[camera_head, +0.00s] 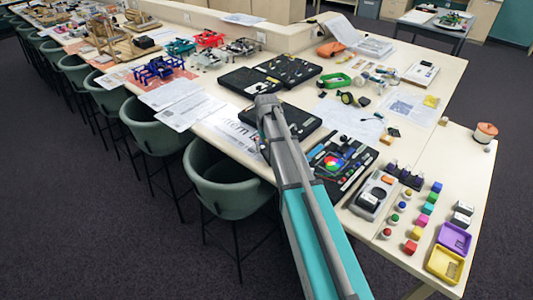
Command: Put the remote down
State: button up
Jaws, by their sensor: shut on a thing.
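My arm reaches from the bottom of the head view up over the long pale table (456,68). My gripper (267,101) is at its far end, over the area of the black trays. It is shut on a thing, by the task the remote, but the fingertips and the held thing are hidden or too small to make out. I cannot tell how high the gripper is above the table.
Black trays of parts (303,66) lie behind and beside my gripper. White papers (190,112) lie to its left. A black kit board (342,165), colored cubes (418,219), a purple tray (454,239) and a yellow tray (445,264) are to the right. Green chairs (230,187) line the near edge.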

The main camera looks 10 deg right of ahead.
aim_at(267, 147)
jog(key=shift+f+b, duration=0.9)
jog(key=shift+f, duration=0.35)
jog(key=shift+f, duration=0.15)
jog(key=o, duration=1)
notch_tip(267, 147, up, 12)
jog(key=p, duration=1.2)
jog(key=shift+r, duration=0.2)
jog(key=shift+s, duration=0.1)
